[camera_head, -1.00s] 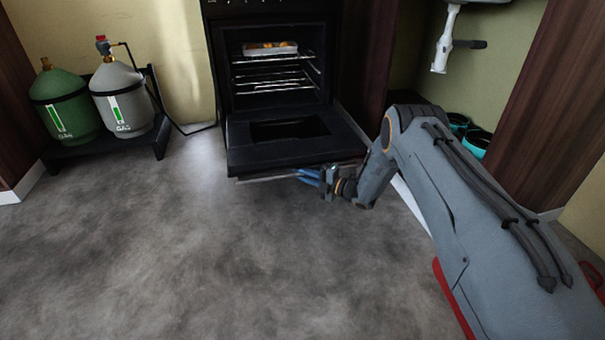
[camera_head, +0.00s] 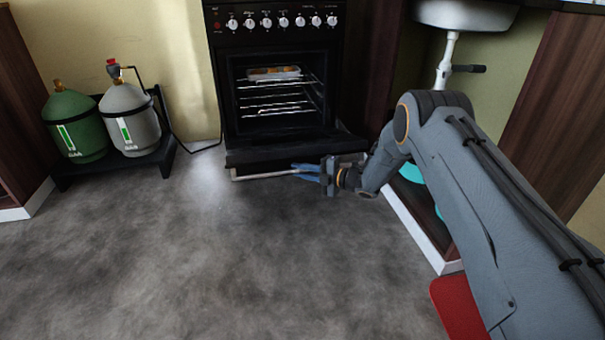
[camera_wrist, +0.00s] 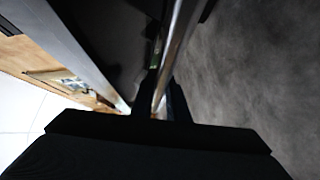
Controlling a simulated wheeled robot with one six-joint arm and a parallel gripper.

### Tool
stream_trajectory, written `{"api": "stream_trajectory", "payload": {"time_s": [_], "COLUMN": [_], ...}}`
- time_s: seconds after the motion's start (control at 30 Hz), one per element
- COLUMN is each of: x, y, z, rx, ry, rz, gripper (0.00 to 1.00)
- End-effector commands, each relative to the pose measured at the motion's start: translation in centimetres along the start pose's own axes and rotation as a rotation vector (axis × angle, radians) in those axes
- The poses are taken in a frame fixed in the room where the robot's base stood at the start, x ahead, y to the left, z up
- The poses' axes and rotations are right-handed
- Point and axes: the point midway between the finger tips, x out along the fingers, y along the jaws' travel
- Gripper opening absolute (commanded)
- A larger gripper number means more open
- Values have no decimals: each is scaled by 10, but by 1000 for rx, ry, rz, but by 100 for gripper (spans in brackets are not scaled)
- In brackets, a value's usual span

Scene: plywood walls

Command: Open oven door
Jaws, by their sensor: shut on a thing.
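The black oven (camera_head: 275,60) stands against the back wall in the head view. Its door (camera_head: 285,150) is folded down, hinged at the bottom, and the cavity is exposed. Inside are wire racks and a tray with food (camera_head: 273,73). A metal handle bar (camera_head: 262,176) runs along the door's outer edge. My gripper (camera_head: 306,172), with blue fingers, is shut on the handle near its right part. In the wrist view the handle (camera_wrist: 180,45) runs between the dark fingers of my gripper (camera_wrist: 160,100). The exact finger contact is dark there.
A green gas bottle (camera_head: 74,125) and a grey gas bottle (camera_head: 128,118) stand on a low black stand at left. A cabinet with a sink (camera_head: 465,14) and pipe is at right. The grey floor (camera_head: 190,250) before the oven is clear.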

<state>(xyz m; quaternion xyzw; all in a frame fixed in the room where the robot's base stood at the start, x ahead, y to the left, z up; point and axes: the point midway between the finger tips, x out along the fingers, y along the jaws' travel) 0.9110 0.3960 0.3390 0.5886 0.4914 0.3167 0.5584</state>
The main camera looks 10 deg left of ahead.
Motion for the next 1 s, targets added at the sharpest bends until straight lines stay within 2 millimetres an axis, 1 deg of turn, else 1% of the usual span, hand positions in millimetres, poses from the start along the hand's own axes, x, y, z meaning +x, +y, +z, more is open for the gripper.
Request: {"api": "stream_trajectory", "payload": {"time_s": [0.03,0.07,0.1,0.2,0.53,0.63,1.0], "x": [1,1,1,1,-2,-8,-64], "y": [6,6,7,6,3,4,5], "z": [1,1,1,1,2,2,2], "rx": [-8,-8,-8,-7,-3,-2,-3], "ry": [0,0,0,-1,-3,-3,-4], "rz": [8,8,9,8,5,5,5], "gripper": [0,0,17,31,31,31,31]}}
